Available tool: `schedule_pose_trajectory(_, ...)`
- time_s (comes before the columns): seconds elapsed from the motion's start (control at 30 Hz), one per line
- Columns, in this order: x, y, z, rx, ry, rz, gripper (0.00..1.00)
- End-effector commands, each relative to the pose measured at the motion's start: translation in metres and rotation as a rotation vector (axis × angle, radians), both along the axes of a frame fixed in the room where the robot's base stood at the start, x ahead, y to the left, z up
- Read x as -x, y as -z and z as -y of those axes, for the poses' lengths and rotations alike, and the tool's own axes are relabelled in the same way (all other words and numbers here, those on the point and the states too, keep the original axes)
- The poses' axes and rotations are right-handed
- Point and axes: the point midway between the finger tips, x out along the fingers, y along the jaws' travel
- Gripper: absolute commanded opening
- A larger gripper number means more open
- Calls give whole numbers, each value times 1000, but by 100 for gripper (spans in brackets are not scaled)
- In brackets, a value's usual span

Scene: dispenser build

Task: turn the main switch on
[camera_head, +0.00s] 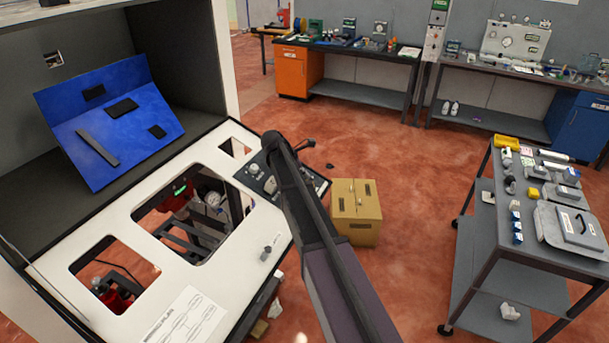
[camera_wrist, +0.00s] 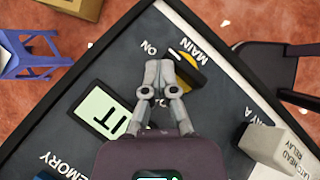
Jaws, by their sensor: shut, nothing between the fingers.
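The main switch (camera_wrist: 191,72) is a black knob with a yellow part, on a dark panel in the wrist view. The word MAIN is printed beside it, and ON is printed on the other side of my fingertips. A second label is mostly hidden by my fingers. My gripper (camera_wrist: 159,66) is shut and empty, its fingertips just left of the knob. I cannot tell whether they touch it. In the head view the dark control panel (camera_head: 258,179) sits at the right end of the white worktop, and my arm covers part of it, hiding the switch.
A pale display (camera_wrist: 100,110) and a grey block (camera_wrist: 278,150) are on the panel near my gripper. The white worktop (camera_head: 110,243) has several cut-outs. A yellow-brown box (camera_head: 356,228) stands on the floor beyond the panel. A loaded cart (camera_head: 490,235) stands at the right.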

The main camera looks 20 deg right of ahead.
Motion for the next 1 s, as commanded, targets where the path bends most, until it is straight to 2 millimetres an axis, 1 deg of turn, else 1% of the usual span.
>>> schedule_pose_trajectory(0.03, 3, 0, 8, 9, 10, -3, 0)
schedule_pose_trajectory(0.27, 7, 0, 8, 10, 12, -4, 0)
schedule_pose_trajectory(0.63, 21, 3, 3, 5, 15, -5, 0)
schedule_pose_trajectory(1.0, 22, 3, 0, 1, 11, -5, 0)
